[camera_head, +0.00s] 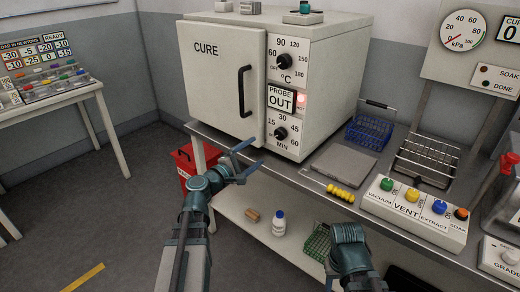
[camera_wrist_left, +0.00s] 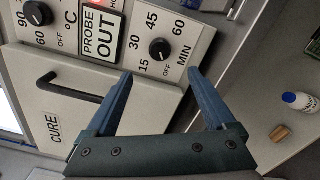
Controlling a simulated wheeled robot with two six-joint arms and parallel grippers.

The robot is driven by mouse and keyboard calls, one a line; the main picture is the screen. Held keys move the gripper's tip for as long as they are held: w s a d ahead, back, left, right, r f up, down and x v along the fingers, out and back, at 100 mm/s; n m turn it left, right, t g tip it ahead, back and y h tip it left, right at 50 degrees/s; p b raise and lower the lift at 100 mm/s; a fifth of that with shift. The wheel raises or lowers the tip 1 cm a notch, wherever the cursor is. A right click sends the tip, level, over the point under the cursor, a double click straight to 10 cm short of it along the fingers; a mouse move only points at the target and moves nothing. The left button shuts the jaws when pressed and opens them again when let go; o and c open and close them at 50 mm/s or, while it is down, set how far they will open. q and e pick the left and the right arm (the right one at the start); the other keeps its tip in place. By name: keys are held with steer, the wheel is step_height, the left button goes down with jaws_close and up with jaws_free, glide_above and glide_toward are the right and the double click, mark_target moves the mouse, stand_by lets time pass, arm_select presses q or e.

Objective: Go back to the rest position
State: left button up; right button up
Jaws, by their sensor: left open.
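My left gripper (camera_head: 250,157) is open and empty in the head view, in front of the lower part of the white CURE oven (camera_head: 215,75). In the left wrist view its two blue fingers (camera_wrist_left: 160,73) stand apart with nothing between them, and the oven's door, handle and dials show beyond. The oven door is shut, and its panel reads PROBE OUT beside a lit red lamp. Part of my right arm shows at the bottom of the head view, but I see no right gripper fingers there.
A steel bench (camera_head: 255,155) carries the oven, a blue wire basket (camera_head: 370,132), a grey plate (camera_head: 343,160), a yellow-beaded rod (camera_head: 340,192) and a VENT button box (camera_head: 415,212). A white bottle (camera_head: 279,223) stands on the lower shelf. A red bin (camera_head: 187,160) is beside the bench.

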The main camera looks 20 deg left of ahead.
arm_select(q)
steer(key=shift+s, duration=0.2)
stand_by(0.3)
steer(key=s+d+f+m+g+h, duration=0.1)
steer(key=s+d+f+m+g, duration=0.3)
steer(key=d, duration=0.4)
steer(key=s+d+f+m+g, duration=0.3)
steer(key=d+f+m+g, duration=0.15)
steer(key=d+f, duration=0.2)
steer(key=s+d+f+m+g+h, duration=0.1)
steer(key=s+d+f+m+g, duration=0.25)
steer(key=d+m, duration=0.35)
steer(key=s+f+m+g+y, duration=0.5)
steer(key=s+f+m+y, duration=0.3)
steer(key=s, duration=0.4)
step_height(320, 180, up, 16)
steer(key=n+y+p, duration=0.1)
steer(key=p, duration=1.4)
steer(key=shift+s+f, duration=0.15)
steer(key=shift+f, duration=0.05)
